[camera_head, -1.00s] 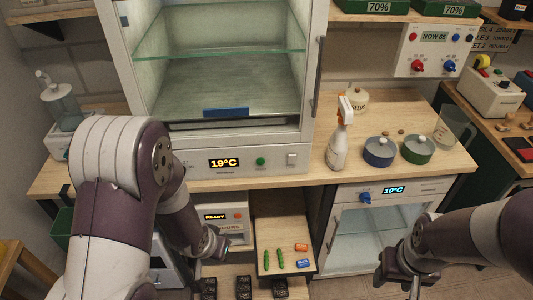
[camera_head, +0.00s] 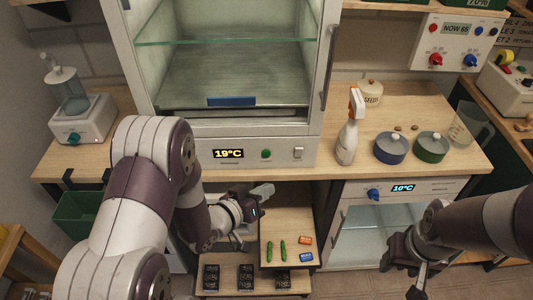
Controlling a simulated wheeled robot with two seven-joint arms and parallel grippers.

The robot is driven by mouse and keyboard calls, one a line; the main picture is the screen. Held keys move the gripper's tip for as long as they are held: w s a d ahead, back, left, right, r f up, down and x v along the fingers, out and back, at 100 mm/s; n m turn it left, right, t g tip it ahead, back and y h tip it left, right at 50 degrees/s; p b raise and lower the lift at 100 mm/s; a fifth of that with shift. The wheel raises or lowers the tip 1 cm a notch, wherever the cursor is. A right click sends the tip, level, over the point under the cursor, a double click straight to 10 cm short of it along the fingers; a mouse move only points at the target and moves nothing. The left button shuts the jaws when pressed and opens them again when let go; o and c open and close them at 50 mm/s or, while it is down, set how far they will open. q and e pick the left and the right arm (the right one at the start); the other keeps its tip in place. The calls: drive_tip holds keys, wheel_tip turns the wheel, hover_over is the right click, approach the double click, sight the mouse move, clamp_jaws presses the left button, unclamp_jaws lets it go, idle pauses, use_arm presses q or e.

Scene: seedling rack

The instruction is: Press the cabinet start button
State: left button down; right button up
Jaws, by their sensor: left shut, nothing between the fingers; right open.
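The cabinet (camera_head: 178,150) stands on the bench with its glass front and an empty-looking lit interior. Its lower panel carries a 19°C display (camera_head: 228,154), a green round button (camera_head: 266,154) and a white rocker switch (camera_head: 298,153). I cannot read a start label on any of them. My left gripper (camera_head: 264,190) is shut and empty, below the panel and a little under the green button, apart from it. My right gripper (camera_head: 416,292) is open and empty, low at the right in front of the small fridge.
A spray bottle (camera_head: 348,135), a blue pot (camera_head: 390,148) and a green pot (camera_head: 431,147) stand on the bench (camera_head: 330,170) right of the cabinet. A lower shelf (camera_head: 290,225) holds green sticks and small boxes. A small fridge (camera_head: 385,225) showing 10°C is below right.

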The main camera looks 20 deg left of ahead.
sight(266, 153)
use_arm(q)
drive_tip(key=shift+w+a+b, duration=0.25)
drive_tip(key=shift+w+a, duration=0.15)
drive_tip(key=shift+w, duration=0.95)
drive_tip(key=shift+w+a+b, duration=0.2)
drive_tip(key=shift+w+a, duration=0.2)
drive_tip(key=shift+w, duration=1)
drive_tip(key=shift+w+a+b, duration=0.25)
drive_tip(key=shift+w+a, duration=0.15)
drive_tip(key=shift+w, duration=0.95)
drive_tip(key=shift+w+a, duration=0.1)
drive_tip(key=shift+w, duration=0.25)
drive_tip(key=shift+w+a, duration=0.1)
drive_tip(key=shift+w, duration=0.25)
drive_tip(key=shift+s, duration=0.15)
drive_tip(key=shift+s+d+p, duration=0.2)
drive_tip(key=shift+s+p, duration=0.1)
drive_tip(key=shift+s, duration=0.3)
